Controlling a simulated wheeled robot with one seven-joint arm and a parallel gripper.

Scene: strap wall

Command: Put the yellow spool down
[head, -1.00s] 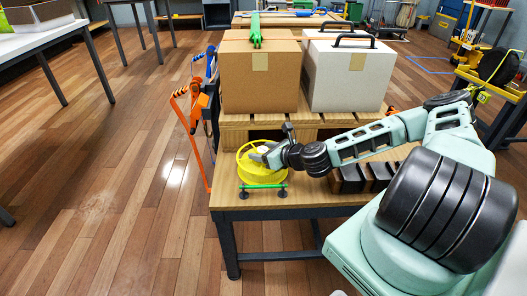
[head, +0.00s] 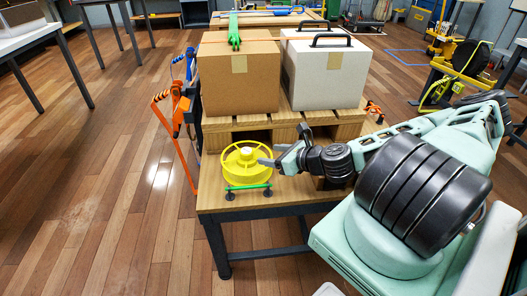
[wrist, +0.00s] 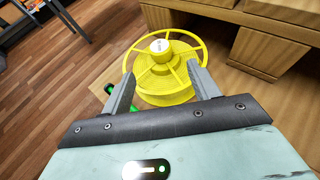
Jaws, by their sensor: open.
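The yellow spool (head: 239,160) lies flat on the wooden table (head: 215,197) near its front left corner, open spoked flange up, with a pale hub cap. It also shows just ahead of my fingers in the wrist view (wrist: 167,75). My gripper (head: 270,162) is at the spool's right side in the head view. In the wrist view my gripper (wrist: 158,76) is open, its two fingers spread apart toward the near edge of the spool. I see no finger closed on it; whether a fingertip still touches the rim I cannot tell.
A low green bar (head: 248,187) on black feet stands just in front of the spool. Behind is a wooden pallet (head: 297,118) bearing a brown box (head: 238,80) and a white box (head: 325,75). Orange straps (head: 180,115) hang at the table's left side.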

